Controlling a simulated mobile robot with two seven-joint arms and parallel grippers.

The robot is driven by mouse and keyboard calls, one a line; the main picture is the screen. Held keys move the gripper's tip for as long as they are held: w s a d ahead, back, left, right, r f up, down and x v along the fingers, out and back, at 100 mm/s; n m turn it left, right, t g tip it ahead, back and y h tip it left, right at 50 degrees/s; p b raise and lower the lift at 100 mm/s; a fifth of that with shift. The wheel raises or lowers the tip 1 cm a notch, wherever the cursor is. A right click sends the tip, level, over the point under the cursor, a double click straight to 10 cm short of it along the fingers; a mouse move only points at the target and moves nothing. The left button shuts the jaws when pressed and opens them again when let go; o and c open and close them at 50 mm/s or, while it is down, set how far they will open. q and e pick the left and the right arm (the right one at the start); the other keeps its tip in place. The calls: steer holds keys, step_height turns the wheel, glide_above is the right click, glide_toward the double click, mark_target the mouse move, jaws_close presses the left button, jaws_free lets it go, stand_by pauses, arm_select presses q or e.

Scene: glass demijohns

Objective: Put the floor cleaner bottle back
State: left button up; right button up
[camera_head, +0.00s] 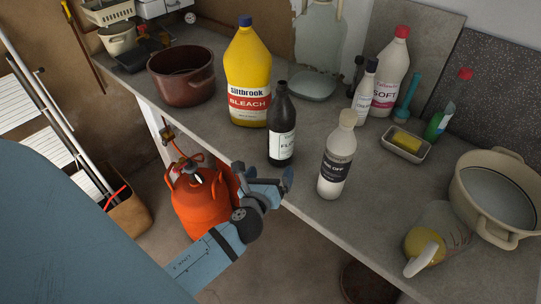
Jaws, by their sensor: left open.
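The floor cleaner bottle appears to be the dark bottle (282,128) with a black cap and a white label starting "FL"; its label is only partly readable. It stands upright on the grey worktop (330,235), near the front edge. My left gripper (268,182) is open and empty, just in front of the worktop edge and below the dark bottle in the picture, apart from it. My right gripper is not in view.
A yellow bleach bottle (248,78) and dark red pot (182,78) stand left of the bottle. A white bottle (337,160) stands to its right. Farther right are a soap dish (406,146) and cream pot (498,195). An orange gas cylinder (200,200) stands below.

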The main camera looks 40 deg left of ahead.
arm_select(q)
steer(key=s+d+f+n+g+h, duration=0.2)
steer(key=s+d+f+n+h, duration=0.2)
steer(key=s+f+n, duration=0.3)
steer(key=s+d+f+n+g+h, duration=0.3)
steer(key=s+d+f+n, duration=0.3)
steer(key=n, duration=1.2)
steer(key=shift+s+d+f+n+h+p, duration=0.3)
steer(key=shift+s+d+f+h+p, duration=0.1)
steer(key=shift+s+f+h, duration=0.35)
